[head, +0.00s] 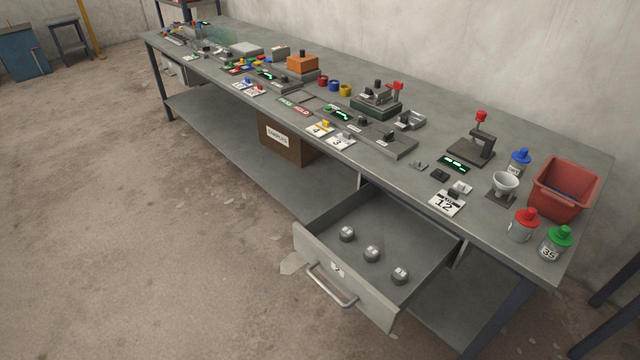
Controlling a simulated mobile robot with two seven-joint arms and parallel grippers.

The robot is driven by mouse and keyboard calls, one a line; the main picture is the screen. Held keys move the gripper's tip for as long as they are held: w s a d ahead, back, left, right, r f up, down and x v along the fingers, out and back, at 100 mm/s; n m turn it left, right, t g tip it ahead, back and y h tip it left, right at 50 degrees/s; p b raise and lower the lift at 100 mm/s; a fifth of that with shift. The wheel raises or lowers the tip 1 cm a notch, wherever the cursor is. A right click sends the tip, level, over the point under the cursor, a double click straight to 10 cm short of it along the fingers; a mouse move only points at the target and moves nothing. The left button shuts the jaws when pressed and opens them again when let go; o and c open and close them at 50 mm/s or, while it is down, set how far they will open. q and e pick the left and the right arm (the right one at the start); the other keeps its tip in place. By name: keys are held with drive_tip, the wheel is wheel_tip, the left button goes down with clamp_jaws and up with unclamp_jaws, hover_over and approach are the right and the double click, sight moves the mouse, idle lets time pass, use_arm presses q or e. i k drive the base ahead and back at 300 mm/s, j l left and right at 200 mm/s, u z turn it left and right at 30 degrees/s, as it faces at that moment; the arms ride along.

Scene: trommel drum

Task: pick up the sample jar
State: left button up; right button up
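No thing in the head view is plainly marked as the sample jar. Three grey jars with coloured tops stand at the right end of the bench: one blue (519,162), one red (522,225) and one green (554,243). The green one bears a label that looks like 35. Three small round metal pots (347,234), (372,254), (400,276) sit apart in the open drawer (425,270). Neither of my grippers is in view.
A long grey bench (480,212) runs along the wall, crowded with small devices. A red bin (562,190) stands by the jars. The drawer juts out in front, its handle (332,288) facing the floor. A brown box (285,140) labelled SAMPLES sits beneath. The floor at left is clear.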

sight(517, 233)
drive_tip(key=z, duration=1.45)
